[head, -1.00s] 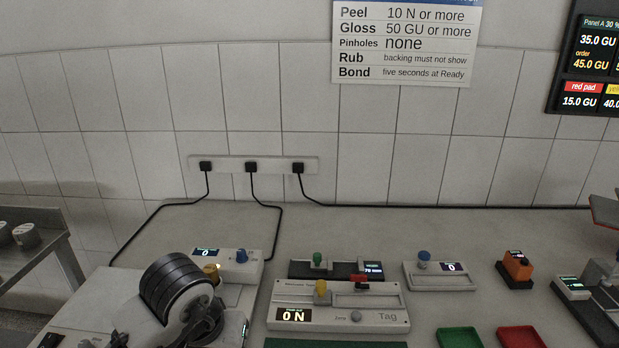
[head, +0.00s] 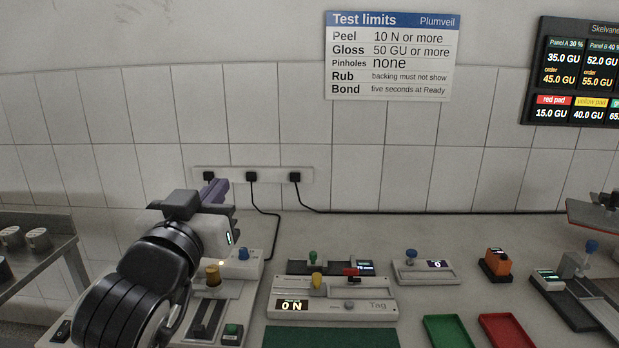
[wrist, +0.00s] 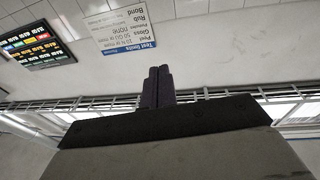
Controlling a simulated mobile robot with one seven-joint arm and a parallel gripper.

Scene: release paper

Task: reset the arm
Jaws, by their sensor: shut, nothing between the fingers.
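My gripper (head: 215,192) is raised at the left of the head view, in front of the tiled wall and above the bench devices. Its purple-grey fingers are together and empty. In the wrist view the fingers (wrist: 156,86) stand side by side, pointing toward the upper wall, with nothing between them. My dark, ribbed arm reaches up from the lower left of the head view and hides part of the device below it.
The bench holds a peel tester (head: 340,297) reading 0 N, a small meter (head: 424,271), an orange block device (head: 496,263), a green tray (head: 430,322) and a red tray (head: 486,320). A limits sign (head: 392,58) and a display screen (head: 575,75) hang on the wall.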

